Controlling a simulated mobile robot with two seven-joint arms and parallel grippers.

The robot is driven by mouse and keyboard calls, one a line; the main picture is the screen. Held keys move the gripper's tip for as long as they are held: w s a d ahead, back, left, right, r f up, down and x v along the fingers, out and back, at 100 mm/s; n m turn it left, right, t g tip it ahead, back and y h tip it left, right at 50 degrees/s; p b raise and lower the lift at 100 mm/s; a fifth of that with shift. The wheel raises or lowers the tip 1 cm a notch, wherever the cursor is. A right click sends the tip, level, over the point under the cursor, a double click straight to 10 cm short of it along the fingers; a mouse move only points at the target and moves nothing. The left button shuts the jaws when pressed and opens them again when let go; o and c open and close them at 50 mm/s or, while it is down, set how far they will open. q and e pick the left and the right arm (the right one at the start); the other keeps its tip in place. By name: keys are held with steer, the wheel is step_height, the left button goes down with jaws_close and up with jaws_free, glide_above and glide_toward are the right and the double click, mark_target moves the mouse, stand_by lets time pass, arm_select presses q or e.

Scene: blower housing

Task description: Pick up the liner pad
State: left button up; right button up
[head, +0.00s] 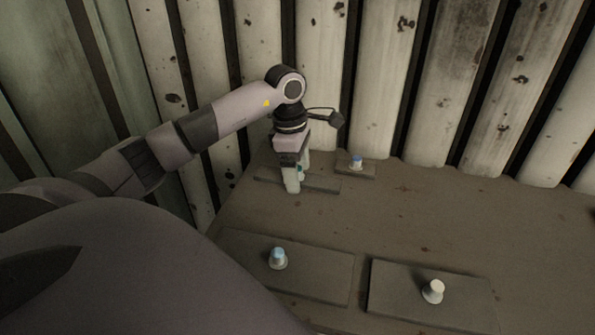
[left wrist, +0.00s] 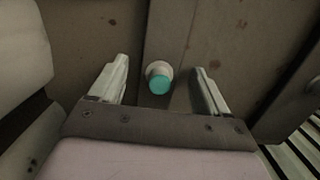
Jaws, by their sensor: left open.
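Several flat dark pads with small round knobs lie on the brown surface; I cannot tell for sure which is the liner pad. My left gripper (head: 297,187) points down over the narrow pad (head: 325,186) at the back left. This pad's teal-topped knob (left wrist: 160,80) shows between the two fingers in the left wrist view, with gaps on both sides. The left gripper (left wrist: 160,67) is open and holds nothing. In the head view its fingers and wrist hide part of that pad and most of the knob. My right gripper is not in view.
A small pad with a blue-topped knob (head: 356,162) lies just right of the gripper, near the ribbed wall (head: 440,85). In front lie a pad with a light-blue knob (head: 278,258) and one with a cream knob (head: 433,291). The right middle surface (head: 480,220) is clear.

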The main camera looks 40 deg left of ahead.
arm_select(q)
steer(key=c, duration=1.2)
steer(key=shift+o, duration=0.2)
steer(key=shift+r, duration=0.15)
step_height(320, 180, up, 25)
steer(key=p, duration=0.6)
